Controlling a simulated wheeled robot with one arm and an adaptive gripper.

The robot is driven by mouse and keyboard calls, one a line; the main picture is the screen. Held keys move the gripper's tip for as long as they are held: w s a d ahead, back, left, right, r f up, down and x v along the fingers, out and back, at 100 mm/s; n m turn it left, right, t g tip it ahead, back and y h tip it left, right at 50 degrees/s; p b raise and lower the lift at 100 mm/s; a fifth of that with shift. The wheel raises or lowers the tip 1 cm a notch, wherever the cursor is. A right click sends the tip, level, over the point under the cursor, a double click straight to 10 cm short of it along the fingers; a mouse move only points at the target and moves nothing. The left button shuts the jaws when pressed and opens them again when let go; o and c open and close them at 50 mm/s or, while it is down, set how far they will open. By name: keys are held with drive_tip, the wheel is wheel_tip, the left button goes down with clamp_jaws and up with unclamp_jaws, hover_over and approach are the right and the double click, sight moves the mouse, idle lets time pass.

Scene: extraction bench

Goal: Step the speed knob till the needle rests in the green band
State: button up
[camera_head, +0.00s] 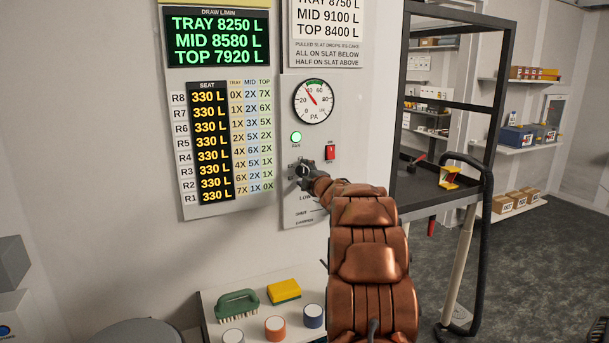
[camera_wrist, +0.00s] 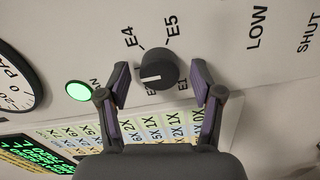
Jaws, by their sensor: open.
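The dark round speed knob (camera_wrist: 157,70) sits on the white panel, with marks such as E4, E5 and E1 around it. Its white pointer line faces left in the wrist view. My gripper (camera_wrist: 160,76) is open, one finger on each side of the knob; I cannot tell whether either touches. The PA gauge (camera_head: 313,102) above has a red needle pointing up and left, near 40. Its green band (camera_head: 315,82) lies at the top of the dial; the needle points left of its middle.
A lit green lamp (camera_head: 296,137) and a red switch (camera_head: 330,152) sit just above the knob. A bench (camera_head: 255,323) below holds a green brush (camera_head: 237,304), a yellow sponge (camera_head: 284,291) and several round lids. A dark-framed cabinet (camera_head: 445,100) stands to the right.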

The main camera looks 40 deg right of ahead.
drive_tip(key=v, duration=1.2)
drive_tip(key=shift+w, duration=0.1)
idle(0.5)
drive_tip(key=s+a+f+m+g, duration=0.3)
drive_tip(key=s+a+f+g, duration=0.1)
drive_tip(key=a, duration=0.5)
drive_tip(key=s+a+f+m+g+y, duration=0.1)
drive_tip(key=s+a+f+m+g, duration=0.25)
drive_tip(key=a, duration=0.55)
drive_tip(key=s+a+f+m+g, duration=0.3)
drive_tip(key=s+a+f, duration=0.1)
drive_tip(key=a, duration=0.4)
drive_tip(key=s+a+f+m+g+y, duration=0.1)
drive_tip(key=s+a+f+g+y, duration=0.1)
drive_tip(key=s+a, duration=0.9)
drive_tip(key=s+a+f+m+g+y, duration=0.1)
drive_tip(key=s+a+f+g, duration=0.3)
drive_tip(key=s+a, duration=0.7)
drive_tip(key=s+g+y, duration=0.1)
drive_tip(key=s+g, duration=0.1)
drive_tip(key=s, duration=0.2)
drive_tip(key=shift+s+y, duration=0.35)
drive_tip(key=shift+y, duration=0.05)
drive_tip(key=shift+c, duration=0.2)
